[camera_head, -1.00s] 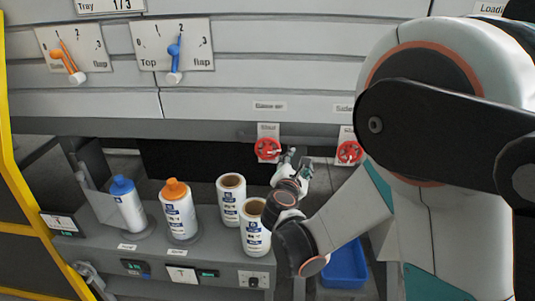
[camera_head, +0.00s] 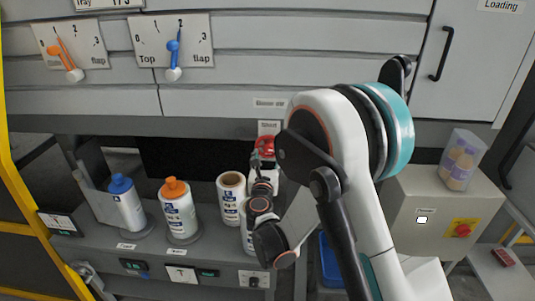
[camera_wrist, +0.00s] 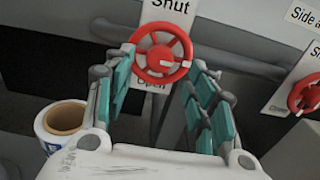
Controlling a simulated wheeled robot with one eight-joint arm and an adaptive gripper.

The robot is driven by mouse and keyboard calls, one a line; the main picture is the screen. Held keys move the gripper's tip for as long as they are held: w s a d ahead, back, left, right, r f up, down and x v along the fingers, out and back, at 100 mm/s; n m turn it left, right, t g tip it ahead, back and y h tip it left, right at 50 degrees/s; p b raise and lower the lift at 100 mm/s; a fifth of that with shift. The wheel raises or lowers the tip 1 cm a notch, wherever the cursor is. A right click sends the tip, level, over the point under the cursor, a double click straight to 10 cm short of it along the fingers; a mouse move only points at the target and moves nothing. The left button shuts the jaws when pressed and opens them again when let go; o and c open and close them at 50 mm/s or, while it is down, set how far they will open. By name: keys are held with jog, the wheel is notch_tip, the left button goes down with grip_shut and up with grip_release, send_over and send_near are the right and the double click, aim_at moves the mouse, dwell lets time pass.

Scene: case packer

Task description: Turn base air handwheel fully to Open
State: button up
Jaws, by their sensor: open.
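The base air handwheel is a red spoked wheel (camera_wrist: 161,55) on a white plate marked "Shut" above and "Open" below, ahead of my gripper in the wrist view. In the head view the wheel (camera_head: 265,147) is partly hidden by my gripper (camera_head: 265,180). My gripper (camera_wrist: 160,85) is open, with its teal-padded fingers to the left and right of the wheel's lower part. No contact with the rim can be made out. A pale handle piece lies across the wheel's face.
A second red handwheel (camera_wrist: 305,96) on a side plate is to the right. A white open-topped roll (camera_wrist: 65,120) stands at lower left, close to my left finger.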

aim_at(268, 149)
jog(key=shift+w+d+b, duration=0.1)
jog(key=shift+w+b, duration=0.25)
jog(key=shift+w, duration=2)
jog(key=c, duration=1.1)
